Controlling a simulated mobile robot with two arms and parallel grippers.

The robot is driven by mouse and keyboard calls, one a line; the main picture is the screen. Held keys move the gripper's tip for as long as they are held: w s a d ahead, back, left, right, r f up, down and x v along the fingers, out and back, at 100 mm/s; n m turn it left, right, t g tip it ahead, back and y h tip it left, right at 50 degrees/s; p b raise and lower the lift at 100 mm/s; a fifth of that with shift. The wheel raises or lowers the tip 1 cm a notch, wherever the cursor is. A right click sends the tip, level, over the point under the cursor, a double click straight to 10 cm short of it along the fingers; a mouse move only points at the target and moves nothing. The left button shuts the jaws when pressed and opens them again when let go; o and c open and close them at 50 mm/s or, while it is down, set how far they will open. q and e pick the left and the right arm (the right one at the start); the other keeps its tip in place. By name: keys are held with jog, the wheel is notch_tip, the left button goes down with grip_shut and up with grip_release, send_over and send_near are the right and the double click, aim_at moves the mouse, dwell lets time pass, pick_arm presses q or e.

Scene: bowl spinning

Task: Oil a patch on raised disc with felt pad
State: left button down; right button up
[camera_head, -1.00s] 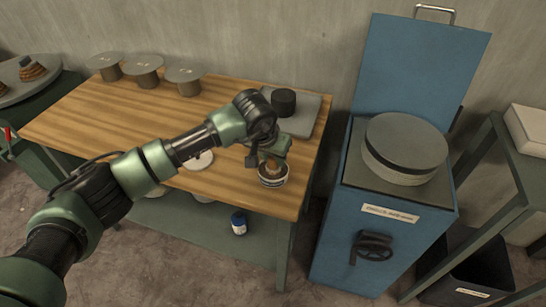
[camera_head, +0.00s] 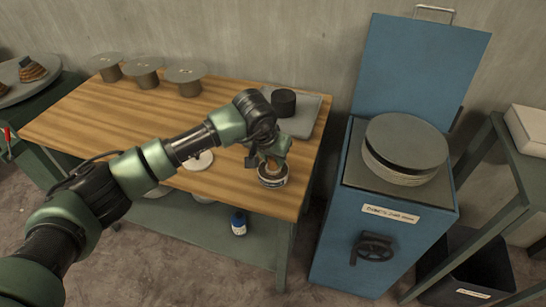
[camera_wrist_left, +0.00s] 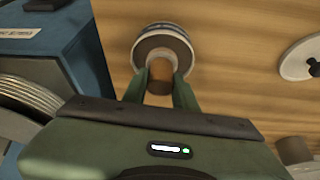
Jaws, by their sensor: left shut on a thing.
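My left gripper (camera_head: 270,162) is shut on a brown cylindrical piece, the felt pad's handle (camera_wrist_left: 160,75), which points down into a small round tin (camera_wrist_left: 162,40) near the table's front right edge. The tin also shows in the head view (camera_head: 272,182). The pad's working end is hidden in or just above the tin; I cannot tell whether it touches. Several grey discs stand raised on posts at the table's back left: a left one (camera_head: 104,62), a middle one (camera_head: 145,65) and a right one (camera_head: 186,73). My right gripper is out of view.
A white round lid (camera_head: 203,161) lies left of the tin. A black cylinder (camera_head: 284,103) stands on a grey plate (camera_head: 309,110) behind. The blue cabinet (camera_head: 340,215) with stacked discs (camera_head: 405,145) stands right, beyond a gap. The table's middle left (camera_head: 100,115) is clear.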

pick_arm(q)
jog(key=shift+s+f, duration=0.15)
jog(key=shift+f, duration=0.1)
notch_tip(320, 180, up, 2)
jog(key=shift+r+p, duration=0.1)
jog(key=shift+p, duration=0.3)
jog(key=shift+r+p, duration=0.75)
jog(key=shift+r, duration=1.8)
jog(key=shift+w, duration=0.2)
jog(key=s+a+r+n+y, duration=0.1)
jog(key=s+a+r+n, duration=0.1)
jog(key=s+a, duration=0.6)
jog(key=s+a+r+n, duration=0.2)
jog(key=s+a, duration=0.6)
jog(key=a, duration=0.3)
jog(key=shift+r+n+y, duration=0.2)
jog(key=shift+n+y, duration=0.2)
